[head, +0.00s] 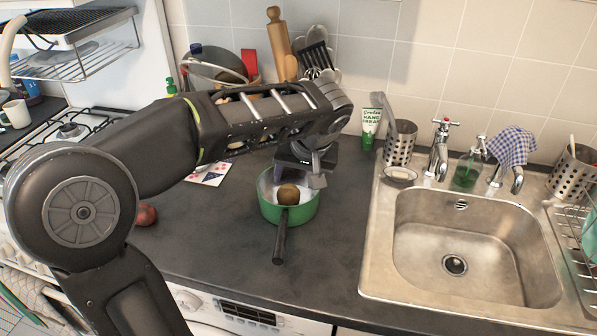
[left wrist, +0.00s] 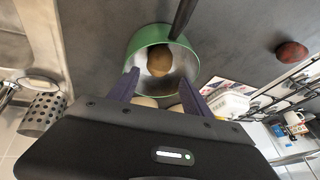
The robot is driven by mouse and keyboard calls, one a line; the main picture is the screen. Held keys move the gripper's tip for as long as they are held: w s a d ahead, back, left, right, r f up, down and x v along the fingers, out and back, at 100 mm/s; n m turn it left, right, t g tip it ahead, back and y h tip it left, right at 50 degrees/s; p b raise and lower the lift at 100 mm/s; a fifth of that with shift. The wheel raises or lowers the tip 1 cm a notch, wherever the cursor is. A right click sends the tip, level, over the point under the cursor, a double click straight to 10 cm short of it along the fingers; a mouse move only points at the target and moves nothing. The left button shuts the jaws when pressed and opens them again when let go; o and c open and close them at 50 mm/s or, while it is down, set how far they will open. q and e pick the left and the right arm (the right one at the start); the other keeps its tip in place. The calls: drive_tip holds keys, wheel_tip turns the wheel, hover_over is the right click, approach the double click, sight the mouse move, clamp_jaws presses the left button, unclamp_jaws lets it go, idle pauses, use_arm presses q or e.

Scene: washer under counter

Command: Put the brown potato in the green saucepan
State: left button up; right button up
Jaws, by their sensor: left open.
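The green saucepan (head: 268,209) stands on the dark counter left of the sink, its black handle (head: 280,240) pointing toward me. The brown potato (head: 288,194) shows within the saucepan's rim; in the left wrist view the potato (left wrist: 159,62) also lies inside the saucepan (left wrist: 136,44). My left gripper (head: 303,172) is over the back of the saucepan. Its two fingers (left wrist: 163,92) are spread apart, with nothing held between them, and the potato is beyond their tips. My right gripper is in neither view.
A reddish round item (head: 146,214) lies on the counter at left, near the stove (head: 70,130). The steel sink (head: 455,240) is at right, with a utensil holder (head: 400,143) and a green-white tube (head: 371,122) behind. The counter's front middle is clear.

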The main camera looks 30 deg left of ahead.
use_arm(q)
drive_tip(key=shift+v, duration=1.6)
